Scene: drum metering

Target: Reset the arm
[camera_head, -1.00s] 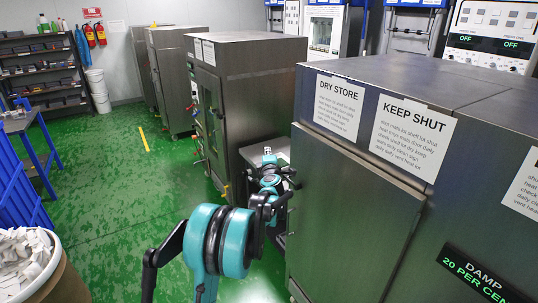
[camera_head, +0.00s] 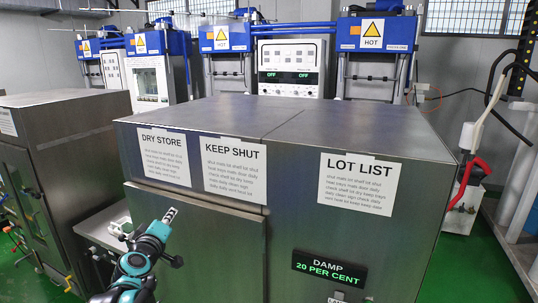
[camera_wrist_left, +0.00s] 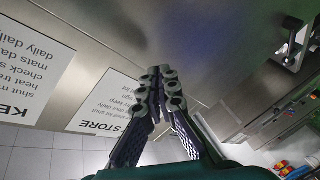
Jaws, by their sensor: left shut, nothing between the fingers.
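My left arm comes in at the lower left of the head view, with its teal and black links in front of the steel dry store cabinet (camera_head: 230,240). My left gripper (camera_head: 170,214) is in front of the cabinet's left door, pointing up. In the left wrist view the fingers of the left gripper (camera_wrist_left: 164,88) are together at the tips, shut and empty. The cabinet's dark steel face and its paper signs (camera_wrist_left: 105,105) show behind them. I cannot tell the exact gap to the cabinet. My right gripper is not in view.
A second steel cabinet (camera_head: 60,125) stands at the left, with a low pale surface (camera_head: 100,228) between the two. Blue presses (camera_head: 375,35) and a control panel (camera_head: 290,62) reading OFF stand behind. A damp display reads 20 PER CENT (camera_head: 330,268).

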